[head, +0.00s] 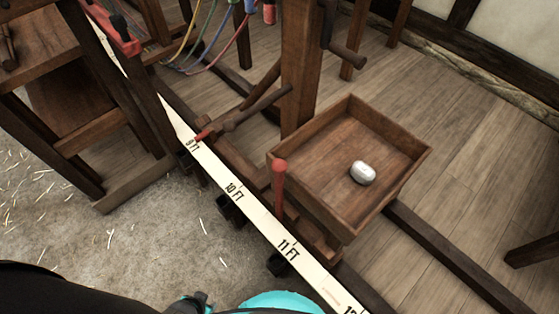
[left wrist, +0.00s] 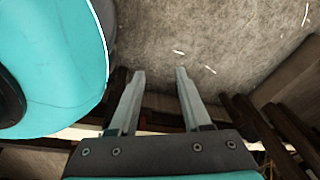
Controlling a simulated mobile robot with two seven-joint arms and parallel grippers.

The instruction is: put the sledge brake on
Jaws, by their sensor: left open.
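The sledge is a dark wooden frame with a tall post (head: 301,70), standing along a marked rail. A short lever with a red grip (head: 279,178), likely the brake, stands about upright at the sledge's near side, beside the tray. A second, longer dark handle with a red tip (head: 235,117) slants across the rail near the 9 FT mark. My left gripper (left wrist: 160,78) is open and empty in the left wrist view, its two grey fingers over the floor. In the head view only teal and dark parts of my arm show at the bottom edge, apart from the lever.
A wooden tray (head: 410,177) on the sledge holds a small white-grey object (head: 362,172). The white measuring strip (head: 258,218) runs diagonally past it. A wooden stand (head: 85,110) is at left; coloured cords (head: 205,65) hang behind. Straw-strewn floor at left is clear.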

